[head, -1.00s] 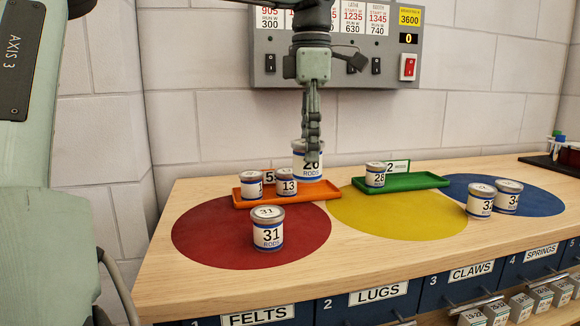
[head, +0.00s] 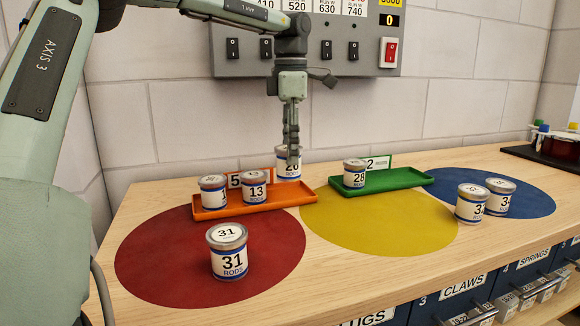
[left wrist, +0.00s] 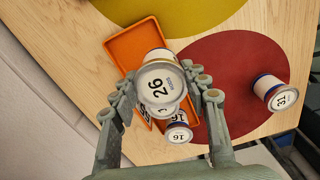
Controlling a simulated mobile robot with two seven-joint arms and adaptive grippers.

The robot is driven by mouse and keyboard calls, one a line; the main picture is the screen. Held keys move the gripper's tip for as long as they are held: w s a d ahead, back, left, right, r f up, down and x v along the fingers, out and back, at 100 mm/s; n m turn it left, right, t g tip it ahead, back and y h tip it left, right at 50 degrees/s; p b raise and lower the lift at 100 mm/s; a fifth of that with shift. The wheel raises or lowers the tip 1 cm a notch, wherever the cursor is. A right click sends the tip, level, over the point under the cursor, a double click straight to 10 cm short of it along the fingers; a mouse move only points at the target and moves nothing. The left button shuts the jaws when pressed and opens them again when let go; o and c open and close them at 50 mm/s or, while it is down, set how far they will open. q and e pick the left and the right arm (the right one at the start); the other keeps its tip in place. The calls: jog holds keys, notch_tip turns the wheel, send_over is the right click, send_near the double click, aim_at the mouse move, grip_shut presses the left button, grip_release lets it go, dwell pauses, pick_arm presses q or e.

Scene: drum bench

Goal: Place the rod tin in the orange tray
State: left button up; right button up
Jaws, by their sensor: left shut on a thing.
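The rod tin marked 26 (head: 289,168), white with a blue band, is held by my left gripper (head: 292,160), whose fingers are shut on it. In the left wrist view tin 26 (left wrist: 157,84) lies between the fingers and covers part of the orange tray. The orange tray (head: 250,208) stands at the back edge of the red disc. Two tins, 13 (head: 254,190) and one with a partly hidden number (head: 214,195), stand in the tray's left half. My right gripper is not in view.
Tin 31 (head: 227,253) stands on the red disc (head: 150,250), in front of the tray. The green tray (head: 400,178) holds tin 28 (head: 355,177). Two tins stand on the blue disc (head: 530,200). The yellow disc (head: 370,228) is clear in front. A switch panel (head: 300,50) hangs on the wall behind.

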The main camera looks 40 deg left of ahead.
pick_arm(q)
jog(key=shift+w+a+f, duration=0.3)
jog(key=shift+w+f, duration=0.15)
jog(key=shift+f, duration=0.5)
jog(key=shift+w+a+f, duration=0.25)
jog(key=shift+w+f, duration=0.15)
jog(key=shift+f, duration=0.6)
jog(key=shift+w+a+f, duration=0.3)
jog(key=shift+w+f, duration=0.15)
jog(key=shift+f, duration=0.5)
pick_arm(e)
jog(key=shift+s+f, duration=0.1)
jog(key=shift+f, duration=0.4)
pick_arm(q)
jog(key=o, duration=1.3)
jog(key=shift+f, duration=0.1)
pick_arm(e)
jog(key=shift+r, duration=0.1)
pick_arm(q)
notch_tip(320, 180, up, 12)
jog(key=p, duration=0.1)
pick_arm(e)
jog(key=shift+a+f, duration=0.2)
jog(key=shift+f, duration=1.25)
